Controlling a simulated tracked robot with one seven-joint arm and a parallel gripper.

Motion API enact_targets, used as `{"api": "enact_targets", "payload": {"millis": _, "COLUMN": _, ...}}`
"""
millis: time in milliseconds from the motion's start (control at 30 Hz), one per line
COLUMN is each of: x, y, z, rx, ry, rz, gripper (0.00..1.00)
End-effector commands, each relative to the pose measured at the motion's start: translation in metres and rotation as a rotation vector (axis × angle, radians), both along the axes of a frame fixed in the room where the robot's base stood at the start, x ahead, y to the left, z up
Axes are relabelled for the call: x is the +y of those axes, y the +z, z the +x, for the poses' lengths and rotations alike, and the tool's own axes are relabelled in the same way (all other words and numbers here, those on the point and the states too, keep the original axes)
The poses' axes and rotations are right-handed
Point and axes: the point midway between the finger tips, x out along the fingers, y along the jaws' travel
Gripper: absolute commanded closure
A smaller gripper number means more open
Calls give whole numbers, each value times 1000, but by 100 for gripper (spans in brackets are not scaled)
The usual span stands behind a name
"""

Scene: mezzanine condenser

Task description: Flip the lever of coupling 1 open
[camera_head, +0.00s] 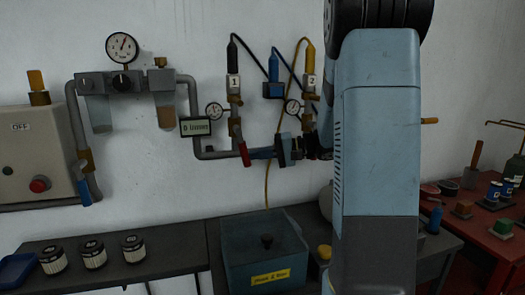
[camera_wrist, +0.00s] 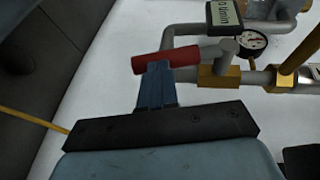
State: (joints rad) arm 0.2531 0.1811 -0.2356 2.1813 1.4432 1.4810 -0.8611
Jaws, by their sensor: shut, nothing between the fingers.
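The red lever (camera_head: 244,153) hangs down, slightly tilted, below the brass fitting (camera_head: 235,127) of coupling 1, on the pipe under the white tag "1" (camera_head: 233,83). In the wrist view the red lever (camera_wrist: 180,57) lies across the picture beside the brass fitting (camera_wrist: 217,76). My gripper (camera_head: 254,154) comes from the right with its blue fingers at the lever. In the wrist view my gripper (camera_wrist: 158,68) is shut, its fingertips overlapping the lever's left part. I cannot tell whether they touch it. Nothing is held between the fingers.
A gauge (camera_head: 214,111) and a small display (camera_head: 195,127) sit left of coupling 1. Coupling 2 (camera_head: 310,82) with its gauge (camera_head: 292,107) is close on the right. Pipes run along the wall. A dark bin (camera_head: 240,259) stands on the bench below.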

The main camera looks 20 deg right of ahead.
Motion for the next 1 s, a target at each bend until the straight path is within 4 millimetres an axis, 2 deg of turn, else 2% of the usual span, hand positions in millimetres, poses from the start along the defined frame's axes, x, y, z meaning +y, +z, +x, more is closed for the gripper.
{"api": "enact_targets", "payload": {"millis": 233, "x": 11, "y": -9, "z": 1, "rx": -8, "ry": 0, "rz": 123, "gripper": 100}}
{"api": "enact_targets", "payload": {"millis": 1000, "x": 20, "y": -13, "z": 1, "rx": -9, "ry": 1, "rz": 124, "gripper": 100}}
